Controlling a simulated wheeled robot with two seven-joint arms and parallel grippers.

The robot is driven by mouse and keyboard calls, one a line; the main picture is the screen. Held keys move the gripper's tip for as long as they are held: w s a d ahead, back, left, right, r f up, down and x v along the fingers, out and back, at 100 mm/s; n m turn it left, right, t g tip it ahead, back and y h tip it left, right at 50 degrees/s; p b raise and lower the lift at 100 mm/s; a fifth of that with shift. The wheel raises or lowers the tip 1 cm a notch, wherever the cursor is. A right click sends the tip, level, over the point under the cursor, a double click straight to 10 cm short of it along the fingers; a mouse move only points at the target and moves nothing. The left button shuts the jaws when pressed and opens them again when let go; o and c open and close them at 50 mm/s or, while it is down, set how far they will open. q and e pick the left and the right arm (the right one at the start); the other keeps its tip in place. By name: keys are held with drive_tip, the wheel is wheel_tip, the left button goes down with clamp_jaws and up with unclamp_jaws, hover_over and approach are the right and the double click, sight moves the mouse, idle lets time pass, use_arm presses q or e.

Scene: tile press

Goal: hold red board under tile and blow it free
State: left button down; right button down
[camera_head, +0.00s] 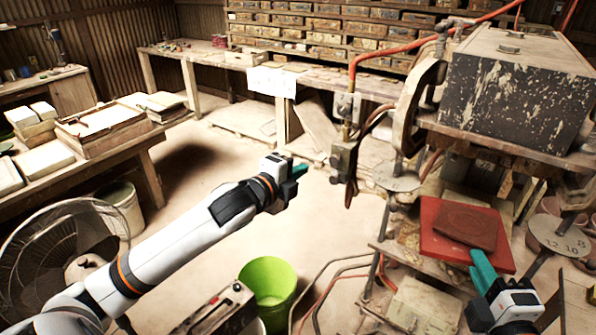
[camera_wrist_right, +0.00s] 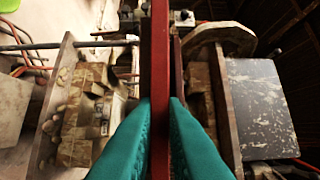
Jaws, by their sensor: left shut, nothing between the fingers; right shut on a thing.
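The red board (camera_head: 440,251) is level in front of the press in the head view. The brown tile (camera_head: 466,225) is over it and looks to lie flat on it; I cannot tell whether a thin gap remains. My right gripper (camera_head: 484,268) is shut on the board's near edge. In the right wrist view the board (camera_wrist_right: 160,60) shows edge-on between the teal fingers (camera_wrist_right: 160,125). My left gripper (camera_head: 297,170) is shut and empty, in the air left of the press's valve block (camera_head: 343,160), apart from it.
The press (camera_head: 515,90) with its dark scratched box stands at the right, with hoses around it. A numbered disc (camera_head: 558,235) is right of the board. Open floor lies beyond that arm.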

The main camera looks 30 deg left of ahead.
drive_tip(key=shift+s+r, duration=0.15)
drive_tip(key=shift+s, duration=2.35)
